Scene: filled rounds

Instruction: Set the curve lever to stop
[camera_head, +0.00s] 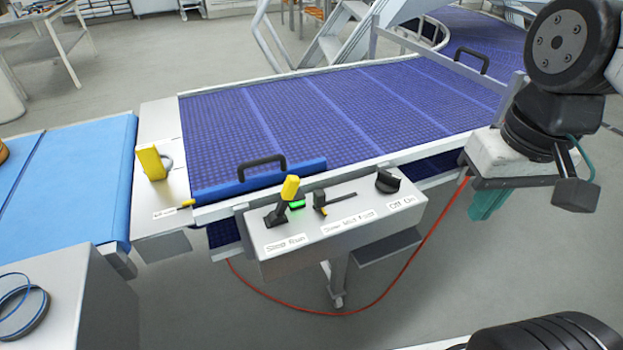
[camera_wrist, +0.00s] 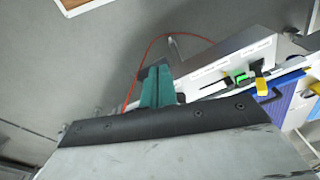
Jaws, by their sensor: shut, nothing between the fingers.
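The lever (camera_head: 289,190) has a yellow grip and a black base on the left of a grey control box (camera_head: 342,227). It leans up and right, to the Run side of its "Stop Run" label (camera_head: 286,244). A lit green light (camera_head: 297,204) is beside it. The lever's yellow grip also shows at the right of the wrist view (camera_wrist: 260,87). My gripper (camera_head: 486,205) hangs to the right of the box, apart from it. Its teal fingers (camera_wrist: 157,86) are together and empty; their tips are partly hard to make out in the head view.
The box also carries a speed slider (camera_head: 320,200) and a black Off/On knob (camera_head: 388,182). A yellow block-like handle (camera_head: 151,162) stands left, by a blue belt (camera_head: 70,185). A purple conveyor (camera_head: 340,105) lies behind. A red cable (camera_head: 400,275) loops below the box.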

